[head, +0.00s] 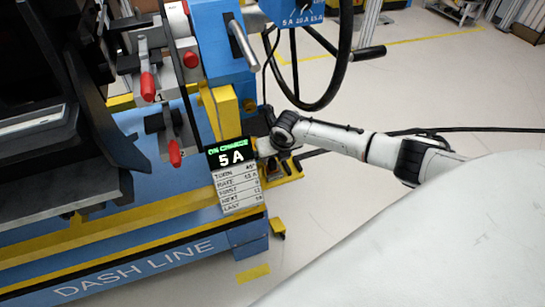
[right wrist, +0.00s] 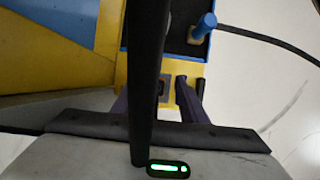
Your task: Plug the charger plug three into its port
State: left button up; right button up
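In the right wrist view, my right gripper (right wrist: 158,92) has its dark fingers spread on either side of a yellow surface with a small dark, square socket-like part (right wrist: 164,87). A black bar or cable crosses the middle and hides part of the space between the fingers; I see nothing gripped. A blue plug-like piece (right wrist: 204,25) with a black cable stands beyond, to the right. In the head view the right gripper (head: 268,148) is low beside the stand, partly behind the sign. I cannot tell which piece is plug three. My left gripper is out of view.
A sign (head: 234,178) reads "ON CHARGE 5 A". A black handwheel (head: 347,45) hangs above my right arm. Red-handled clamps (head: 148,85) stand on the left, over the blue and yellow bench (head: 160,258). A black cable (head: 470,129) runs right. Floor is clear below the arm.

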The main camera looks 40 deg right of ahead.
jog(key=shift+a, duration=0.4)
jog(key=shift+r, duration=0.35)
pick_arm(q)
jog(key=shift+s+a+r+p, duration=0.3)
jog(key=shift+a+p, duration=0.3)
jog(key=shift+p, duration=0.55)
pick_arm(e)
jog(key=d+v, duration=0.1)
jog(key=v, duration=0.8)
jog(key=shift+s+a+r, duration=0.2)
jog(key=shift+s+r, duration=0.05)
jog(key=shift+s, duration=0.05)
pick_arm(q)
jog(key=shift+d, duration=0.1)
